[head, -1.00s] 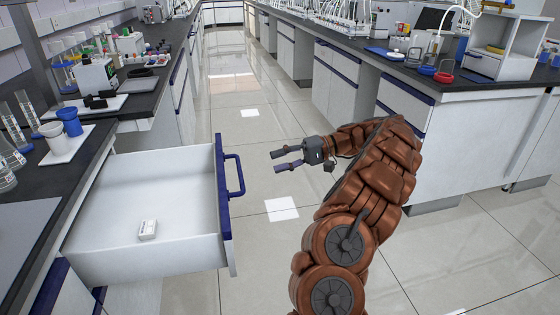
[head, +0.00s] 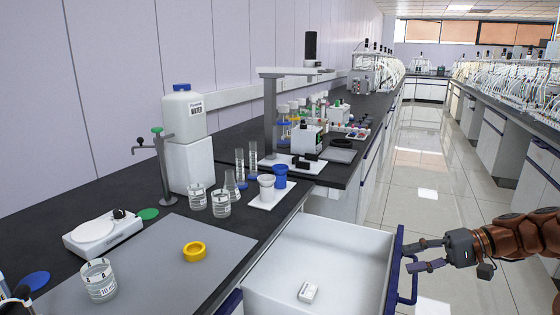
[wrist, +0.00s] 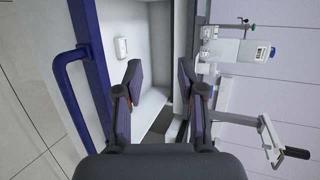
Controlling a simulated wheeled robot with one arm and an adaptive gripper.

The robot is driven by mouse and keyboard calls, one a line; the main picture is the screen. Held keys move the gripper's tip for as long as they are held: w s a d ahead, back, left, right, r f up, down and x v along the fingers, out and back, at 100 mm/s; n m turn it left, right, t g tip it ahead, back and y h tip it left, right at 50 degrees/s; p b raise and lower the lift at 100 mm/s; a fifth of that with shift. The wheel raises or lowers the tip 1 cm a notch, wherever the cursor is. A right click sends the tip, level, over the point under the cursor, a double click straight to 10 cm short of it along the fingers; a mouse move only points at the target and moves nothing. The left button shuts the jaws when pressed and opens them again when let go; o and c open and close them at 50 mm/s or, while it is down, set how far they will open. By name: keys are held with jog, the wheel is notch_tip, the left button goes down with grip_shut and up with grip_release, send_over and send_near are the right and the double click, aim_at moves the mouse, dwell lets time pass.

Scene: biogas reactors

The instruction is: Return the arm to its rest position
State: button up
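My gripper (head: 424,256) is at the right in the head view, open and empty, just beside the blue handle of an open drawer. In the wrist view my gripper (wrist: 160,88) shows its two fingers spread apart with nothing between them. The drawer (head: 350,252) is white with a blue front edge, pulled out from the bench. A small white box (head: 308,292) lies on the drawer's floor. The blue handle (wrist: 75,95) shows at the left in the wrist view. I cannot tell whether my gripper touches it.
Another bench (head: 545,160) stands at the right. The tiled aisle (head: 415,185) between them is clear.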

jog(key=s+a+r+n+g+h+p, duration=0.1)
jog(key=s+a+r+g+h+p, duration=0.3)
jog(key=s+a, duration=0.4)
jog(key=s+a+r+n+g+h+p, duration=0.15)
jog(key=s+a+r+p, duration=0.35)
jog(key=a, duration=0.5)
jog(key=s+d+r+h+p, duration=0.1)
jog(key=s+h+p, duration=0.3)
jog(key=s, duration=0.5)
jog(key=s+d+r+t+h+p, duration=0.1)
jog(key=s+d+r+h+p, duration=0.1)
jog(key=s+p, duration=0.4)
jog(key=s+d+h, duration=0.1)
jog(key=s+h, duration=0.1)
jog(key=s, duration=0.2)
jog(key=shift+d+n, duration=0.2)
jog(key=shift+n, duration=0.15)
jog(key=shift+a, duration=0.1)
